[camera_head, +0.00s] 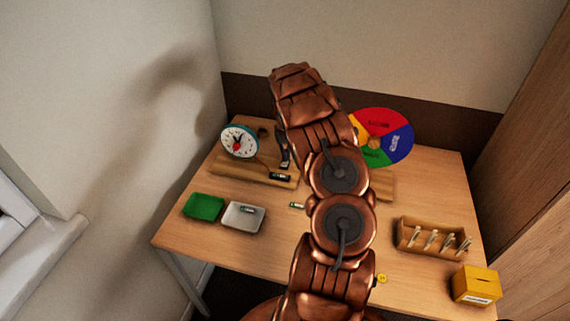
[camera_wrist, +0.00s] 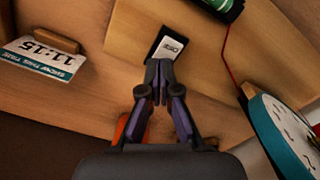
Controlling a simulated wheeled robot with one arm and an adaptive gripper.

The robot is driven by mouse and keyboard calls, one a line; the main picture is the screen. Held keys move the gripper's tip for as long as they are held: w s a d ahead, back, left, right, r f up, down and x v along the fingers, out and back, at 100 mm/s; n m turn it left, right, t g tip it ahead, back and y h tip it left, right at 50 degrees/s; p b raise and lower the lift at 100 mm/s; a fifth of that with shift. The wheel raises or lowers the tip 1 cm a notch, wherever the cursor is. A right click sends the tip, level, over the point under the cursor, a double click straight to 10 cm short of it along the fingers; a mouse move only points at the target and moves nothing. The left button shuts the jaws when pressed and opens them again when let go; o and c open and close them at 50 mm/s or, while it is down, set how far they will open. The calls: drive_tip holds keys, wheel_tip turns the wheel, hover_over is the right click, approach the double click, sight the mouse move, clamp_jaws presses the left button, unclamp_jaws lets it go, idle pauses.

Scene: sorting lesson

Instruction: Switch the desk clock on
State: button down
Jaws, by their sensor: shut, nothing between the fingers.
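The desk clock (camera_head: 239,141), with a white face and blue rim, stands on a wooden board at the back left of the table. Part of it shows at the right of the wrist view (camera_wrist: 282,140). A small black switch with a white label (camera_wrist: 170,47) sits on the board. The label is too blurred to read surely. My gripper (camera_wrist: 158,66) is shut and empty, its tips over the switch's lower edge in the wrist view; contact cannot be told. A black and green battery holder (camera_head: 280,177) lies at the board's front, with a red wire (camera_wrist: 229,62) running toward the clock.
A green tray (camera_head: 203,207) and a white tray (camera_head: 232,222) with a small green item stand front left. A colour wheel (camera_head: 393,137) stands back right. A wooden rack (camera_head: 407,239) and yellow box (camera_head: 478,283) are at right. An 11:15 card (camera_wrist: 42,62) stands beside the board.

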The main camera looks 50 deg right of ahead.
drive_tip(key=shift+r, duration=3.05)
